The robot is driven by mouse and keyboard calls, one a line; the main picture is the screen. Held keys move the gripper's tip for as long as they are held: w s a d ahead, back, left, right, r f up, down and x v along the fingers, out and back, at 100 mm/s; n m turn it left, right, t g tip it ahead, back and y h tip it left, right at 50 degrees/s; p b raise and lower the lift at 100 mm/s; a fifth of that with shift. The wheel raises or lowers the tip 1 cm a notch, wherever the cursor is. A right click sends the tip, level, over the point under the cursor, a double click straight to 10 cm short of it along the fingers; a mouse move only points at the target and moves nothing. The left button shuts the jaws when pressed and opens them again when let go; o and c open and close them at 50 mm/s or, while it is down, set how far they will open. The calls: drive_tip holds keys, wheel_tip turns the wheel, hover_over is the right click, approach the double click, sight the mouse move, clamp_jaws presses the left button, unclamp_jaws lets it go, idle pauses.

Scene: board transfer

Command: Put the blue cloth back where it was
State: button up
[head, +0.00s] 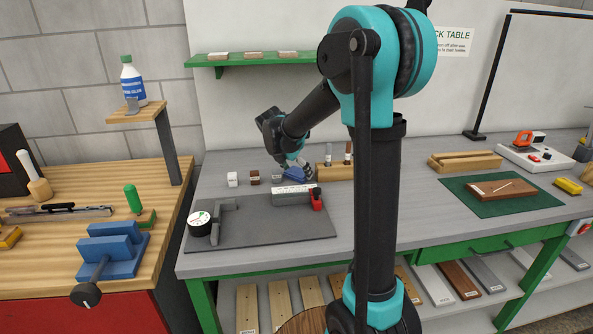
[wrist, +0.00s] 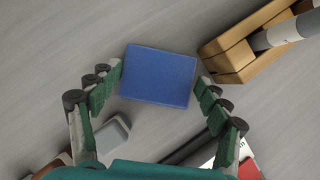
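The blue cloth (wrist: 158,76) looks like a folded rectangular pad lying on the grey table. In the wrist view it is between my open fingers, slightly tilted. In the head view the blue cloth (head: 293,174) is at the back of the table, partly hidden by my gripper (head: 298,168). My gripper also shows in the wrist view (wrist: 158,88), with one finger on each side of the cloth and narrow gaps at its edges. I cannot tell how high the fingertips are above the table.
A wooden holder (wrist: 228,57) with upright tools stands close to the right finger. Small blocks (head: 254,177) stand left of the cloth. A dark grey mat (head: 265,232) in front bears a round tin (head: 199,226), a grey box (head: 291,198) and a red item (head: 316,199).

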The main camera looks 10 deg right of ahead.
drive_tip(key=o, duration=0.4)
drive_tip(key=v, duration=1.2)
drive_tip(key=shift+r, duration=0.15)
